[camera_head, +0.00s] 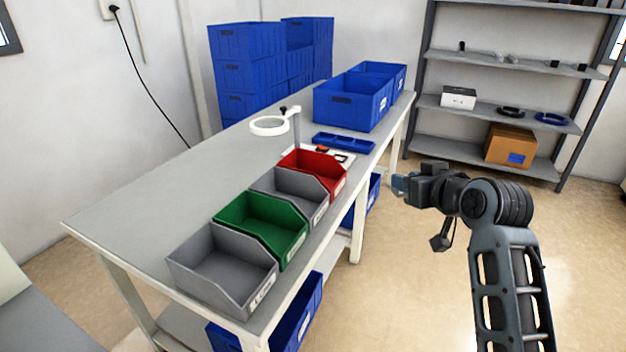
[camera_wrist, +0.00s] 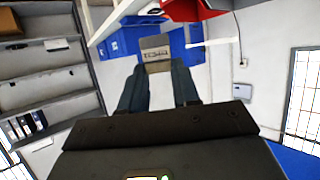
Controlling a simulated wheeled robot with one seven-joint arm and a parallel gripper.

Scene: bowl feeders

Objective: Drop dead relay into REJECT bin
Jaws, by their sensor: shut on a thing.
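My gripper (camera_head: 401,186) is off the right side of the bench, above the floor, in the head view. In the wrist view my gripper (camera_wrist: 158,72) is shut on a small grey-beige block, the relay (camera_wrist: 155,45), with dark print on its face that I cannot read surely. In the head view the relay cannot be made out clearly at the jaws. The red bin (camera_head: 329,184), whose label is too small to read, stands at the far end of the bin row, to the left of my gripper. Part of the red bin (camera_wrist: 198,8) shows at the wrist view's top edge.
Beside the red bin stand a grey bin (camera_head: 304,211), a green bin (camera_head: 281,243) and another grey bin (camera_head: 235,290) on the bench (camera_head: 140,215). A blue tray (camera_head: 343,143), blue crates (camera_head: 350,103) and a ring magnifier (camera_head: 268,126) are behind. Shelves (camera_head: 500,103) stand at back right.

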